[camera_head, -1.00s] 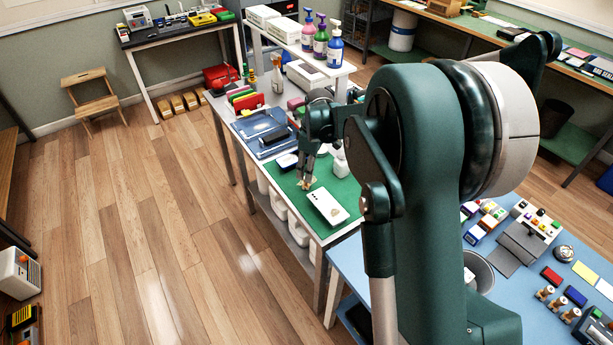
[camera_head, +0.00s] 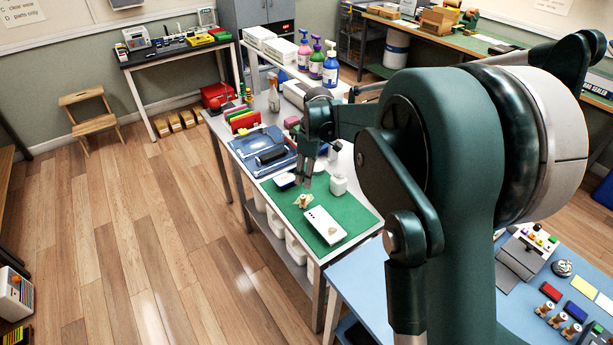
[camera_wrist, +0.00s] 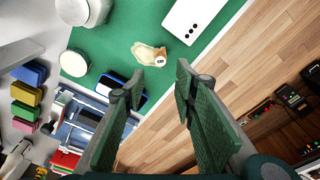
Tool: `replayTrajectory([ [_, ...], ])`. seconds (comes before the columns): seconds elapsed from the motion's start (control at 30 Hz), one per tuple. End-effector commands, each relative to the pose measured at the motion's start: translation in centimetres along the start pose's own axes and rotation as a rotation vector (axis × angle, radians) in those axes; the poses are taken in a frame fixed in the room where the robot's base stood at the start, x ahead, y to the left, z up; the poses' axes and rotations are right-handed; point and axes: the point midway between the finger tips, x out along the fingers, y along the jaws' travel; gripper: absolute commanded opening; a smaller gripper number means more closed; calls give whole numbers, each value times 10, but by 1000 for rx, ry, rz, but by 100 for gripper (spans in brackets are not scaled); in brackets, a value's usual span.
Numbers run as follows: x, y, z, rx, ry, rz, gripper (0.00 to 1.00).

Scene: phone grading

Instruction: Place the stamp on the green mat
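The stamp (camera_head: 303,201) is a small light-wood piece with a pale round end. It lies on its side on the green mat (camera_head: 352,204), near the mat's left edge. In the wrist view the stamp (camera_wrist: 148,54) lies beyond my fingertips, with a dark mark on its round face. My gripper (camera_head: 304,182) is above the mat, just behind the stamp and apart from it. In the wrist view my gripper (camera_wrist: 158,76) has its fingers spread with nothing between them.
A white phone (camera_head: 325,226) lies in front of the stamp. A dark-and-white phone (camera_head: 286,180) lies at the mat's back left. A blue tray (camera_head: 258,145) is behind. The mat's front right is clear.

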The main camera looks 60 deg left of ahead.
Motion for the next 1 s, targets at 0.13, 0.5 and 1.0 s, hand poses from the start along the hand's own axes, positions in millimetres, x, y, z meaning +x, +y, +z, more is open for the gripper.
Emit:
replayTrajectory([
  [0.13,0,0,0,0,0,0,28],
  [0.5,0,0,0,0,0,0,28],
  [1.0,-26,6,34,64,6,20,28],
])
